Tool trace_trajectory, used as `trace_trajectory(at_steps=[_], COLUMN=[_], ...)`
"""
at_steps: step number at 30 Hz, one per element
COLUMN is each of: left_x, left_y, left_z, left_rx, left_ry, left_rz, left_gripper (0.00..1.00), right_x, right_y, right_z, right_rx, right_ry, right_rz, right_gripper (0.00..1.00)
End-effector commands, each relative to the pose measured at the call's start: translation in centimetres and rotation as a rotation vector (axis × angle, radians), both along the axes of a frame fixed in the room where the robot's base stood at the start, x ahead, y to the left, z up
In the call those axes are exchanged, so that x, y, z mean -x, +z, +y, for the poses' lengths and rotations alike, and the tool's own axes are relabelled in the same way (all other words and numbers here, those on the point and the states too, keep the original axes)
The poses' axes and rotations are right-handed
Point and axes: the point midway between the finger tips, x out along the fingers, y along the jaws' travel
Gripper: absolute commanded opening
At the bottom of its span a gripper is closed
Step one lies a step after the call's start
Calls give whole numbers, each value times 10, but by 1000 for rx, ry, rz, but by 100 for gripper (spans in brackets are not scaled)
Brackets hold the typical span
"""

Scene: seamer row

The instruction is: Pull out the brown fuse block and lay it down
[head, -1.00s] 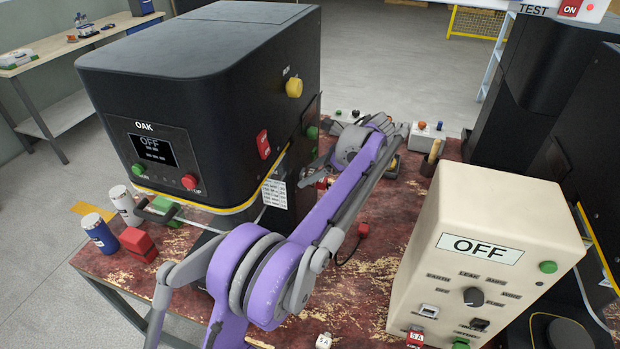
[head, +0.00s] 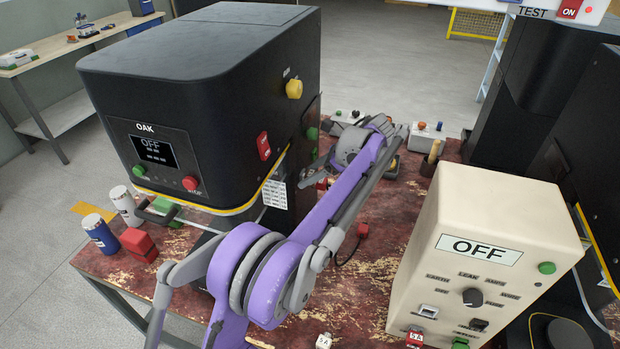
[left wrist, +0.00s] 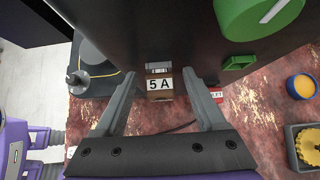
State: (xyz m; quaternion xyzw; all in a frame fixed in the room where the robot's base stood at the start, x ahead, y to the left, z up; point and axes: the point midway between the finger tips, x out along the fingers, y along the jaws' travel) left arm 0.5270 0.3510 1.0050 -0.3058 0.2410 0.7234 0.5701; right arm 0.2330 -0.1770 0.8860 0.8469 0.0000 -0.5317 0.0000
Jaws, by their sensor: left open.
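The brown fuse block (left wrist: 160,93) shows in the left wrist view, with a white "5 A" label on its front. It sits at the lower edge of the dark machine's side. My left gripper (left wrist: 162,82) is open, with one finger on each side of the block; I cannot tell whether either finger touches it. In the head view my left gripper (head: 316,168) is beside the OAK machine (head: 200,80), and the brown block cannot be made out there. My right gripper is not in view.
A blue cup (left wrist: 301,86) stands farther right. A cream OFF box (head: 480,260) stands right of my arm on the worn red table (head: 385,240).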

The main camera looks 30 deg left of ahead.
Motion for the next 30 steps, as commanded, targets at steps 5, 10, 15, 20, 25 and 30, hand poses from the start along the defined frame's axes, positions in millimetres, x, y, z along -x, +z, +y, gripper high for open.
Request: trace_trajectory(at_steps=[5,10,15,20,25,30], left_x=[0,0,0,0,0,-1], left_y=[0,0,0,0,0,0], left_z=[0,0,0,0,0,-3], left_rx=[0,0,0,0,0,0], left_ry=[0,0,0,0,0,-1], left_rz=[0,0,0,0,0,-1], left_gripper=[60,29,0,0,0,0], right_x=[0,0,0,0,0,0], right_y=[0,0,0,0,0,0], right_z=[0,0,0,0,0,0], right_rx=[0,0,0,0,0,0], right_ry=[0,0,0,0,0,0], right_rz=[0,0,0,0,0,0], right_gripper=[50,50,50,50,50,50])
